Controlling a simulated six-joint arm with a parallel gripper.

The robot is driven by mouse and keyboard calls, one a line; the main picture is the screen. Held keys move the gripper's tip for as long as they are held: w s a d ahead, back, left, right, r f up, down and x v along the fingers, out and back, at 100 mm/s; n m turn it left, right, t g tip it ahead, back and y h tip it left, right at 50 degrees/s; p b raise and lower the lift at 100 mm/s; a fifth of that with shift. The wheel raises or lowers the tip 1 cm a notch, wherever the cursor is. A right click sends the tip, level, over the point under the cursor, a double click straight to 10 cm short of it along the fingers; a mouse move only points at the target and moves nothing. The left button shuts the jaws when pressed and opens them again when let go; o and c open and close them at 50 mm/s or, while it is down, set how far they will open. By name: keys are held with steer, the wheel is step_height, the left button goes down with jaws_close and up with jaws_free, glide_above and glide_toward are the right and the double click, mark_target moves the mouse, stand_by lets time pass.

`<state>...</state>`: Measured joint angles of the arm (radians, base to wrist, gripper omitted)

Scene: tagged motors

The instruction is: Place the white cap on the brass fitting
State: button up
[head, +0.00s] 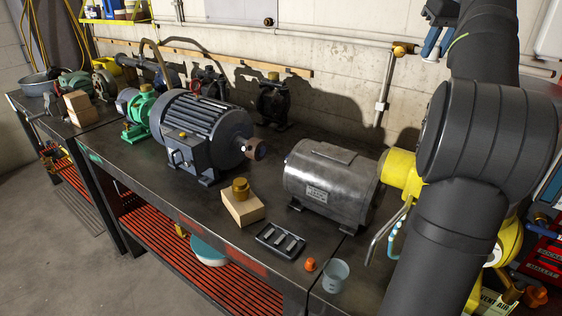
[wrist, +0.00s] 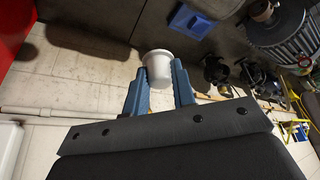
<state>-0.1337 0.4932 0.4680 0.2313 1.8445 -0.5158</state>
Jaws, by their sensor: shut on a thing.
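My gripper (wrist: 160,85) is shut on the white cap (wrist: 158,68), which sits between its two blue fingers in the wrist view. A brass fitting (head: 240,187) stands upright on a light wooden block (head: 242,207) near the bench's front edge, far below and left of my gripper. Nothing covers the fitting's top.
A dark ribbed motor (head: 205,125) stands behind the block, and a silver motor (head: 325,180) to its right. A slotted black tray (head: 280,241), an orange cap (head: 310,264) and a grey cup (head: 336,272) lie near the front edge. Pipes run along the wall.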

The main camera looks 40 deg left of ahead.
steer(key=s+a+f+n, duration=0.15)
steer(key=a+f, duration=0.25)
steer(key=a, duration=0.4)
steer(key=n+g+y, duration=0.1)
steer(key=n+g, duration=0.1)
steer(key=n, duration=0.1)
glide_above(239, 180)
steer(key=d, duration=0.2)
steer(key=f, duration=2.8)
steer(key=shift+s+a+f, duration=0.25)
steer(key=shift+s+f, duration=0.05)
steer(key=shift+a+f, duration=0.1)
steer(key=shift+f, duration=2)
steer(key=shift+f, duration=0.1)
steer(key=o, duration=1)
steer(key=shift+c, duration=0.2)
